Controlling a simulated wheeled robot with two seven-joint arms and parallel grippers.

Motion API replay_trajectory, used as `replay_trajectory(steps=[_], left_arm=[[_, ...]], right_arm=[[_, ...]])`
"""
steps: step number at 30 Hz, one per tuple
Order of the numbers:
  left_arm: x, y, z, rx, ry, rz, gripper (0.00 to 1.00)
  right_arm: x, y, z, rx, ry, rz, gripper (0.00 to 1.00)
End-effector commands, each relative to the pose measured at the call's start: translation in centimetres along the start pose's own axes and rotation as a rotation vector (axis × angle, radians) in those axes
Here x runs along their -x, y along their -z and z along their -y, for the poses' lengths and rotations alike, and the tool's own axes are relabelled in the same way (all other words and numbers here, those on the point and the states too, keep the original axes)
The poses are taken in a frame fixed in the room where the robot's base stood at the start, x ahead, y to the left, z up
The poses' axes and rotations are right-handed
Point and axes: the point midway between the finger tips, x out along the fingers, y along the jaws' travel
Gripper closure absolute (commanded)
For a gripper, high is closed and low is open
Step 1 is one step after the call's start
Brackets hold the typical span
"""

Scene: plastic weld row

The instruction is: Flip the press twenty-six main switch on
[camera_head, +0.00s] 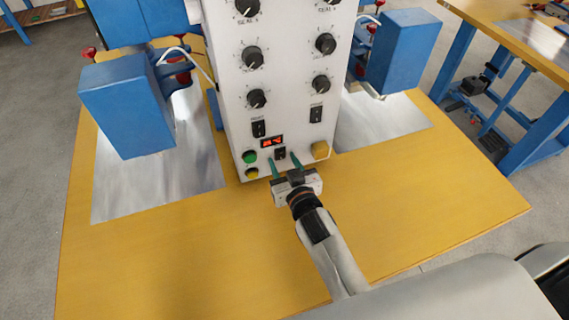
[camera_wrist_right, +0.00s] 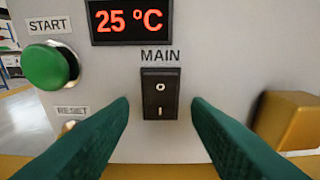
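The press's white control panel (camera_head: 282,100) stands upright on the yellow table. Its black main rocker switch (camera_wrist_right: 159,94) shows under the label MAIN in the right wrist view, with a circle mark above and a line mark below. The switch also shows small in the head view (camera_head: 280,154). My right gripper (camera_head: 284,158) is at the panel's lower part. Its green fingers (camera_wrist_right: 160,118) are apart on either side of the switch, with nothing between them. Whether the fingertips touch the panel I cannot tell. My left gripper is not in view.
A lit display (camera_wrist_right: 130,19) above the switch reads 25 °C. A green START button (camera_wrist_right: 50,66) is at left, above a RESET label. A yellow block (camera_wrist_right: 288,120) juts out at right. Blue press units (camera_head: 125,110) flank the panel. The front tabletop (camera_head: 180,260) is clear.

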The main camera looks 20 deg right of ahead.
Motion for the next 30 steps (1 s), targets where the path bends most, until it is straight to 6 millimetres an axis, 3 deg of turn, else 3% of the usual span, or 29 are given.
replay_trajectory(steps=[11, 24, 30], left_arm=[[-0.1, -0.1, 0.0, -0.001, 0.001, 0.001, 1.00], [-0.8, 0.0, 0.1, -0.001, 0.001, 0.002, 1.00], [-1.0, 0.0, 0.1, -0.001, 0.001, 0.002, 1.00]], right_arm=[[0.9, 0.2, 0.0, 0.000, 0.000, -0.003, 0.56], [9.6, 0.2, 0.0, -0.001, 0.001, -0.004, 0.56], [11.7, 0.1, 0.0, -0.001, 0.000, -0.002, 0.56]])
